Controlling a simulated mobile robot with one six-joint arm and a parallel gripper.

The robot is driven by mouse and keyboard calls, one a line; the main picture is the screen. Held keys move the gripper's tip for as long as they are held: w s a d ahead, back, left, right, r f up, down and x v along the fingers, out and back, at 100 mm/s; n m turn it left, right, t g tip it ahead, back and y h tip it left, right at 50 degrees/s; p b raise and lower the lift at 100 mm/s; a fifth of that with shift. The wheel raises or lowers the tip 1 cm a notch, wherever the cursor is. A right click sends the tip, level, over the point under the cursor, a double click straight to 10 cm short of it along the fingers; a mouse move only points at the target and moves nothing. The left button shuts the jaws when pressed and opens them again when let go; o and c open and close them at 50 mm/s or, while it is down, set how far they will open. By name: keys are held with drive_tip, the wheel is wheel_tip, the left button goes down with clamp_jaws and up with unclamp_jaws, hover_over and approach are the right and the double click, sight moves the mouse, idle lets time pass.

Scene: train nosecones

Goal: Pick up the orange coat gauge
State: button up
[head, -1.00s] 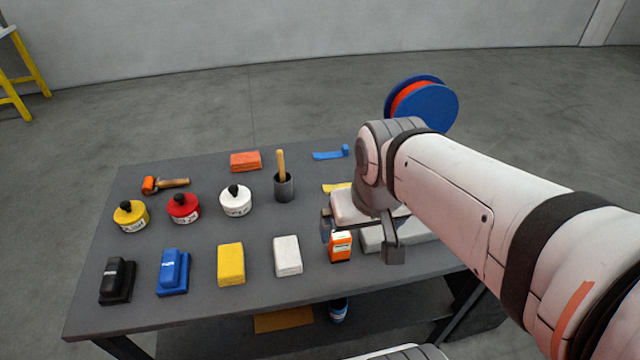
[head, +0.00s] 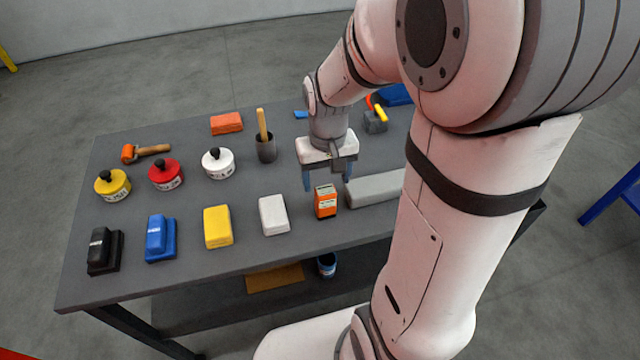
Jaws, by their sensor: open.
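The orange coat gauge (head: 325,203) stands upright on the dark grey table, near its front edge and right of the middle. It is a small orange box with a pale label on its front. My gripper (head: 327,186) is open, with its blue-grey fingers pointing down just behind and above the gauge. The fingers look apart from the gauge, and nothing shows between them. How far the fingertips are above the table cannot be told.
On the dark grey table (head: 190,260), a white block (head: 273,216) is left of the gauge and a long grey block (head: 374,189) is close on its right. A black cup with a wooden handle (head: 266,148) stands behind left. Yellow, red and white tins are farther left.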

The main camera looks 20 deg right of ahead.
sight(326, 190)
wheel_tip(326, 190, down, 6)
drive_tip(key=shift+s+a+f+p, duration=0.15)
drive_tip(key=shift+f+p, duration=0.05)
drive_tip(key=shift+p, duration=0.15)
drive_tip(key=c, duration=1.2)
drive_tip(key=shift+o, duration=0.2)
